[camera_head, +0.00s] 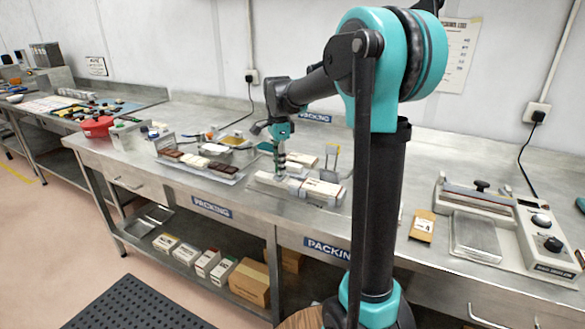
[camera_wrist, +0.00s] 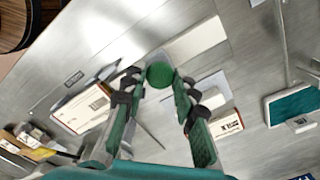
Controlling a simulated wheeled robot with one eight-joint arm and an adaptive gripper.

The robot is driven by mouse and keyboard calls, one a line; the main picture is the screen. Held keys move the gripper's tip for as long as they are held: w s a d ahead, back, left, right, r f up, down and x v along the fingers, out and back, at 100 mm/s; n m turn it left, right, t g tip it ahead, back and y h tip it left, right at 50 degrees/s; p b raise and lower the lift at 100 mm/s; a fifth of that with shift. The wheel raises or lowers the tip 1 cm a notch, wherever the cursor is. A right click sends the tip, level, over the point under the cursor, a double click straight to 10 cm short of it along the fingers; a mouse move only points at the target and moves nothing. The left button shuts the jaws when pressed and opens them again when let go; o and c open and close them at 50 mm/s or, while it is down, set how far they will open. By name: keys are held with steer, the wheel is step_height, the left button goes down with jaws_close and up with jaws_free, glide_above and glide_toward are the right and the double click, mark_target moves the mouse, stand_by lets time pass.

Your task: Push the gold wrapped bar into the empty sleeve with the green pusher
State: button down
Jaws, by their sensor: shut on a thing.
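My gripper (camera_wrist: 158,92) is shut on the green pusher (camera_wrist: 159,75), whose round green end shows between the fingertips in the wrist view. In the head view my gripper (camera_head: 279,152) points down over the light blocks and sleeves on the bench. A pale printed sleeve (camera_head: 321,187) lies at the bench's front part; a pale printed sleeve also shows left of my fingers in the wrist view (camera_wrist: 84,108). Another pale box (camera_head: 302,159) lies behind it. I cannot pick out the gold wrapped bar for certain, nor tell which sleeve is empty. The pusher's lower end is hidden.
A tray of dark and pale bars (camera_head: 196,163) lies to the left, with a red pot (camera_head: 97,126) beyond. A yellow packet (camera_head: 421,226) and a sealing machine (camera_head: 478,238) stand to the right. Bare bench lies between the sleeves and the packet, behind my arm.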

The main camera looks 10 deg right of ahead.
steer(key=w+a, duration=0.1)
steer(key=a, duration=0.1)
steer(key=w+a, duration=0.4)
steer(key=a, duration=0.1)
steer(key=shift+w+a, duration=0.1)
steer(key=shift+w, duration=0.05)
steer(key=c, duration=1.2)
jaws_free()
steer(key=shift+w+a, duration=0.1)
steer(key=shift+r, duration=0.15)
step_height(320, 180, up, 12)
steer(key=shift+f, duration=0.1)
